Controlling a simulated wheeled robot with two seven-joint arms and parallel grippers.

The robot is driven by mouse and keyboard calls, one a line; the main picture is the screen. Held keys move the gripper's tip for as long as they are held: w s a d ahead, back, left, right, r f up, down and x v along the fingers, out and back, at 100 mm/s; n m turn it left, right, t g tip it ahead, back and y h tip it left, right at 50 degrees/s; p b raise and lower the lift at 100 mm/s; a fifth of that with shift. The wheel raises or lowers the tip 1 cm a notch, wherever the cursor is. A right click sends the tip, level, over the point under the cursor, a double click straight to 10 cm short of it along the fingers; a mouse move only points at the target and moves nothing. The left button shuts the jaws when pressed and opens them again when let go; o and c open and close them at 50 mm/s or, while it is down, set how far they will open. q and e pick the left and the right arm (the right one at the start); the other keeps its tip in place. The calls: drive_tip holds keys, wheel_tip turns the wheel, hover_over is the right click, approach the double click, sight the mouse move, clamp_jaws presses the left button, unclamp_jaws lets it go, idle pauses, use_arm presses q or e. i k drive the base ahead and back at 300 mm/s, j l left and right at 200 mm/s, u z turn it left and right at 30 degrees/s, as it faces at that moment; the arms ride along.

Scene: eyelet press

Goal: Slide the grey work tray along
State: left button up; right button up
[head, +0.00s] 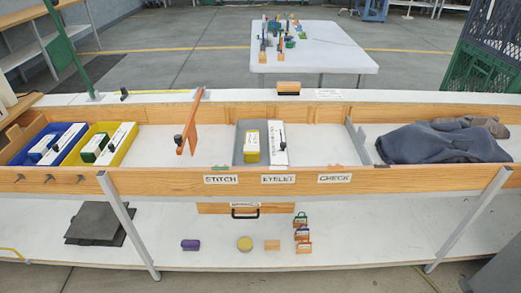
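The grey work tray (240,158) sits in the wooden-walled trough of the bench, behind the EYELET label. A yellow block with a white top (251,147) stands in its left part. A white block with a dark knob (277,143) stands at its right side. Neither of my grippers shows in the head view, and nothing is seen touching the tray.
An orange gate (190,128) stands raised left of the tray; a grey metal divider (356,139) stands right. Blue (28,156) and yellow (78,160) trays lie far left, dark cloth (440,143) far right. White trough floor is bare either side of the grey tray.

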sight(272, 131)
drive_tip(key=i+j+u, duration=0.45)
drive_tip(key=i+j, duration=0.45)
